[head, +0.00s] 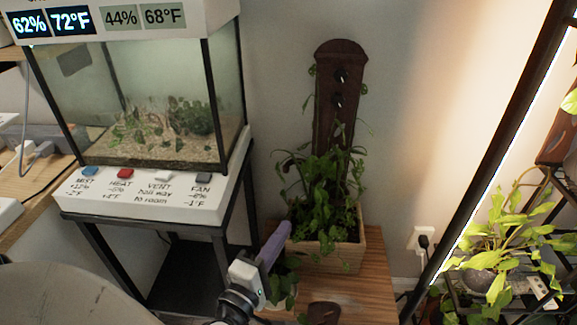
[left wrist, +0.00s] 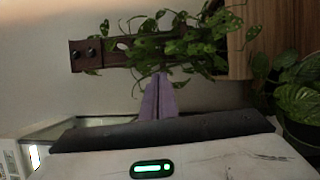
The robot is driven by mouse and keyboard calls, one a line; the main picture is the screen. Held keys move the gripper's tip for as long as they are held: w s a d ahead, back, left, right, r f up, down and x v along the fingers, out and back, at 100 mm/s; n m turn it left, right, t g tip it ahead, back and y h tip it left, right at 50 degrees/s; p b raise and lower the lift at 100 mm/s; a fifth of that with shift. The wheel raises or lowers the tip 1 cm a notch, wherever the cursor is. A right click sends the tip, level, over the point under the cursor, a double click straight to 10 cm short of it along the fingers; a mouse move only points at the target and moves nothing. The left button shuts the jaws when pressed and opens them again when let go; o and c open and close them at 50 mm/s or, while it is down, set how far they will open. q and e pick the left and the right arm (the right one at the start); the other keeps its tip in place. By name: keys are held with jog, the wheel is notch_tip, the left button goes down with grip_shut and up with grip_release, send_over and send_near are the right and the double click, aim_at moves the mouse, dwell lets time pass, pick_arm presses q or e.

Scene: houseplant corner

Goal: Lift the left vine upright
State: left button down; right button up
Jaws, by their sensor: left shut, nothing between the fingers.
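A leafy green plant (head: 325,190) grows in a light wooden planter (head: 345,254), with a dark brown board (head: 338,75) standing upright behind it. Thin vine stems run up both sides of the board; leafy stems also lean out at the left of the planter. I cannot tell for sure which stem is the left vine. My left gripper (head: 280,238), with purple fingers, is shut and empty in front of the planter's left side. In the left wrist view its fingers (left wrist: 158,98) point toward the leaves (left wrist: 180,50) and board (left wrist: 90,53), seen sideways. My right gripper is not in view.
A glass terrarium (head: 160,110) on a white labelled base (head: 150,195) stands at the left. A small potted plant (head: 283,285) and a dark brown object (head: 323,313) are on the wooden table (head: 365,300). A lit plant shelf stands at the right.

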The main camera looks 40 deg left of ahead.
pick_arm(q)
jog(key=a+r+n+g+y, duration=0.1)
jog(key=a+n+y, duration=0.2)
jog(key=a+n, duration=0.25)
jog(key=r+p, duration=0.1)
jog(key=r, duration=0.1)
send_over(305, 187)
jog(key=s+a, duration=0.2)
jog(key=s, duration=0.3)
jog(key=shift+w+d+f+m, duration=0.1)
jog(key=shift+d+f+m, duration=0.05)
jog(key=shift+d+m, duration=0.1)
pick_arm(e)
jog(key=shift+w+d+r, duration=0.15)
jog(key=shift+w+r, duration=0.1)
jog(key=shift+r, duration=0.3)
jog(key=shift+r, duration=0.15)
